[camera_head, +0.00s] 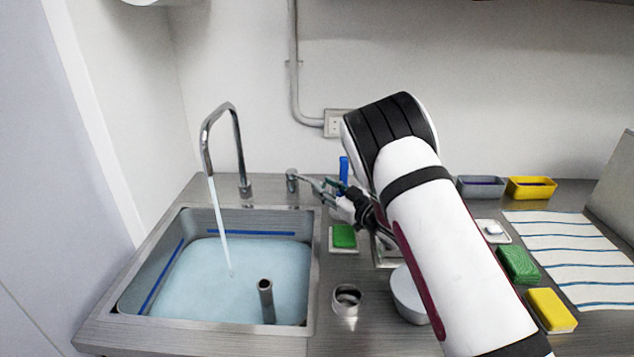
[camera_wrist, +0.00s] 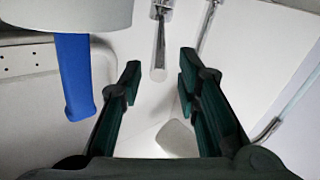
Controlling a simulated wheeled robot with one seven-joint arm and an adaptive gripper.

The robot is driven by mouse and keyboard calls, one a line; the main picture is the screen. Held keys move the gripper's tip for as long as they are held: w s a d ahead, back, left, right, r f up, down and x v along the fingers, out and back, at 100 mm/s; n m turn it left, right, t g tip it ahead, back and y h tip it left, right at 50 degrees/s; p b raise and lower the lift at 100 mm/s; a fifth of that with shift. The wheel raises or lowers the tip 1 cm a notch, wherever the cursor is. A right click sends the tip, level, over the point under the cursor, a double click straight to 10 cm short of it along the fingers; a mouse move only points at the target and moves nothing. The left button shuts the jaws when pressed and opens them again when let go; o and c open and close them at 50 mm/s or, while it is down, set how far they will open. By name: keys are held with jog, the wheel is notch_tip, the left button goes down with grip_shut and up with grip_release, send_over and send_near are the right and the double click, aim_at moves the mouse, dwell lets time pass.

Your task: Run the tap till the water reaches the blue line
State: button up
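The sink basin (camera_head: 134,292) holds pale blue water (camera_head: 200,285). The blue line (camera_head: 265,233) runs along its back and left walls, and the water surface lies a little below it. The curved tap spout (camera_head: 238,150) pours a thin stream (camera_head: 219,220) into the basin. The tap lever (camera_head: 292,181) stands right of the spout. My gripper (camera_head: 314,185) is at the lever's right side. In the wrist view, my gripper (camera_wrist: 160,78) is open, with the lever (camera_wrist: 158,50) ahead between its spread fingers. Contact with the lever cannot be told.
A grey standpipe (camera_head: 265,300) rises from the water. Right of the sink are a green sponge (camera_head: 344,236), a metal cup (camera_head: 347,299) and a white bowl (camera_head: 408,295), partly behind my arm. A blue object (camera_wrist: 75,75) stands close to my gripper. Farther right lie sponges and a striped cloth (camera_head: 560,238).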

jog(key=v, duration=0.7)
jog(key=shift+w, duration=0.1)
jog(key=shift+o, duration=0.4)
jog(key=shift+w, duration=0.1)
dwell(6.6)
